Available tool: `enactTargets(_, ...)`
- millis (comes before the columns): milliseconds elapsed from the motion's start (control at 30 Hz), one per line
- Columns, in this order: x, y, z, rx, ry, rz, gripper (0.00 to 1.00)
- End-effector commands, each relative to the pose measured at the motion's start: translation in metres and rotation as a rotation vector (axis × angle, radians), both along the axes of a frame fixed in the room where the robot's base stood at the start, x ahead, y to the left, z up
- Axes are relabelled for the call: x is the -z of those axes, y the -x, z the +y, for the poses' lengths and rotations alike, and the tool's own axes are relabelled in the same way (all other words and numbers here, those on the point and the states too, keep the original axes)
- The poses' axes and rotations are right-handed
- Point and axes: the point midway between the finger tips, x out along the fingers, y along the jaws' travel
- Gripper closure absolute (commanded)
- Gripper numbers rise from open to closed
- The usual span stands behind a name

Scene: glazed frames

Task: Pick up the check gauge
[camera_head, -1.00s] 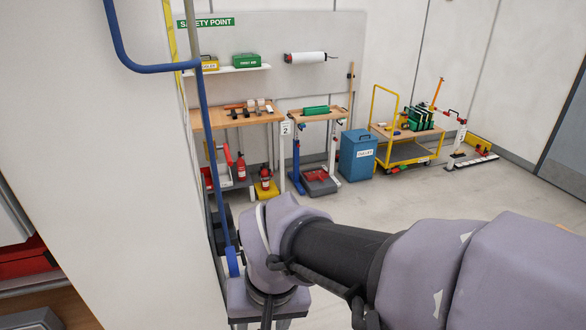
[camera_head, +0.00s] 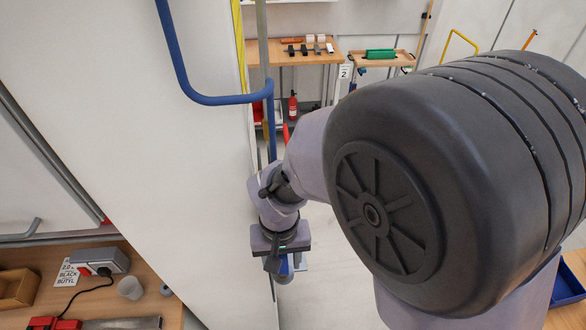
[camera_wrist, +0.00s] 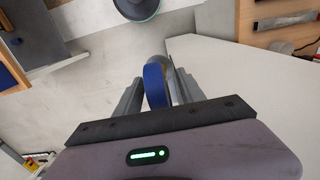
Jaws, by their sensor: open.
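I cannot single out the check gauge with certainty in either view. My gripper (camera_head: 286,266) is low in the middle of the head view, pointing down beside the white wall panel. In the wrist view my gripper (camera_wrist: 160,78) has its two grey fingers apart. A blue curved piece (camera_wrist: 154,86) shows between them, with a grey rounded part at its far end. I cannot tell whether the fingers touch it. In the head view blue also shows at the fingers, partly hidden by the wrist.
A blue bent rail (camera_head: 190,80) runs down along the white panel (camera_head: 150,150) close to my arm. A wooden bench (camera_head: 90,300) at lower left holds a cup (camera_head: 130,288) and a grey device (camera_head: 100,261). A tool bench (camera_head: 325,58) stands behind. A blue tray (camera_head: 567,288) is at right.

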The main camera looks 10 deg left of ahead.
Motion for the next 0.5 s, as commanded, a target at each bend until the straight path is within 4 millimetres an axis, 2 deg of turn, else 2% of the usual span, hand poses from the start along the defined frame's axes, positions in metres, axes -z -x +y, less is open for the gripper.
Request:
enactTargets(200,0.0023,0.0,-0.0001,0.001,-0.001,-0.001,0.54)
enactTargets(267,0.0022,0.0,-0.0001,0.001,-0.001,-0.001,0.63)
enactTargets(433,0.002,-0.0001,-0.0002,0.001,0.0,-0.001,0.97)
enactTargets(500,0.0019,-0.0002,-0.0001,0.0,0.0,-0.001,1.0)
